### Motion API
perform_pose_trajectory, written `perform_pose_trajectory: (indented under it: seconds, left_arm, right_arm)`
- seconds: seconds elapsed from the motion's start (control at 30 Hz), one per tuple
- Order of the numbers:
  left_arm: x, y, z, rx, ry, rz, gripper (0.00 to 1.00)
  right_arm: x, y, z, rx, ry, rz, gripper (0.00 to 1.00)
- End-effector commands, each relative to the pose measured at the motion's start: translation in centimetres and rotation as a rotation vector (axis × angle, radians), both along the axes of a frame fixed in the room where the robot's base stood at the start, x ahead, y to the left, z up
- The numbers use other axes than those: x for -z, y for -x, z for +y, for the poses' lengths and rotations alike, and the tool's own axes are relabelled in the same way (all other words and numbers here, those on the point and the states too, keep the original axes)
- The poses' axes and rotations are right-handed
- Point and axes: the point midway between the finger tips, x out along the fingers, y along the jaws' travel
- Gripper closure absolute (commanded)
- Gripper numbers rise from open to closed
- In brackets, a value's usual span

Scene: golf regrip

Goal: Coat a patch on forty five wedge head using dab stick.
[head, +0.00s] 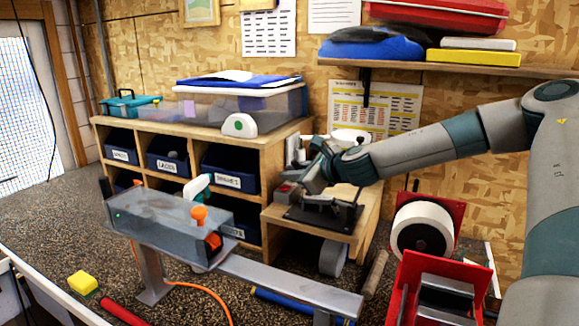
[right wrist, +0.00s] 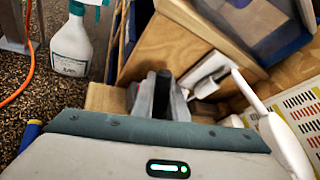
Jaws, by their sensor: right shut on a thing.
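My right gripper (head: 308,183) reaches in from the right over a small wooden stand (head: 372,213), low above a dark plate (head: 340,217) on its top. In the right wrist view the right gripper (right wrist: 160,98) is shut, with a dark upright thing (right wrist: 161,82) between its jaws. Its shape is mostly hidden, so I cannot tell if it is the dab stick. I cannot make out the wedge head for certain. A white tapered thing (right wrist: 277,125) shows to the right of the gripper. My left gripper is not in view.
A wooden cubby (head: 275,147) with blue bins stands behind. A spray bottle (right wrist: 72,45) stands on the speckled bench. A clear-topped grey fixture with a long rail (head: 290,283) lies in front. A red holder with a white roll (head: 422,228) is at the right.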

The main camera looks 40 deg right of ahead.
Motion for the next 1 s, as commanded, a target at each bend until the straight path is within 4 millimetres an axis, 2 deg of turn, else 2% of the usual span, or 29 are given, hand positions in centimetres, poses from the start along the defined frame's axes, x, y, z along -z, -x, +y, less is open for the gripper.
perform_pose_trajectory:
  seconds: [0.03, 0.47, 1.0]
  left_arm:
    - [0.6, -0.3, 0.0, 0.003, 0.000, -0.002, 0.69]
    - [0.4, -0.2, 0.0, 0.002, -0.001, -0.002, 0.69]
    - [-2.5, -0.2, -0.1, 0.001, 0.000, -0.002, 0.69]
  right_arm:
    - [0.7, 0.2, -0.1, 0.000, -0.001, 0.001, 1.00]
    - [0.8, 0.5, -0.2, -0.001, -0.001, 0.004, 1.00]
    - [-3.6, 0.5, -0.2, -0.003, 0.000, 0.004, 1.00]
